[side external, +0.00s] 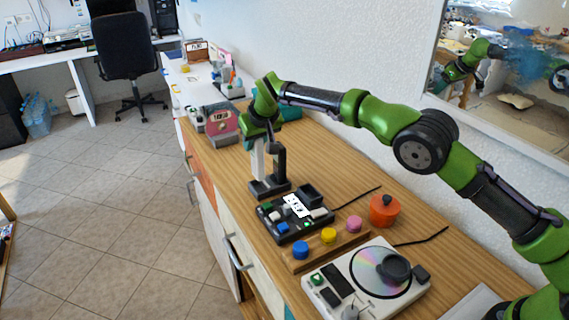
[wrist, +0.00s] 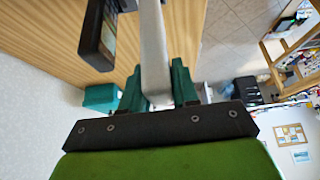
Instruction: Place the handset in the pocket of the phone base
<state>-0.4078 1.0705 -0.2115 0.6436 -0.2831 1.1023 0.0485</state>
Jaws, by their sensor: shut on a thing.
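The handset, a pale upright bar (side external: 258,160), is held between the green fingers of my gripper (side external: 262,133). In the wrist view it shows as a long grey bar (wrist: 153,45) between the fingertips (wrist: 158,85). Below it is a dark stand that I take for the phone base (side external: 270,188), a low black slab with a tall dark upright beside the handset. That upright shows at the upper left of the wrist view (wrist: 98,35). The handset's lower end is over or at the slab. I cannot tell whether it is in the pocket or touching.
A black button panel (side external: 293,219) lies in front of the stand. A pink device (side external: 222,123) stands behind. The wall bounds the right side.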

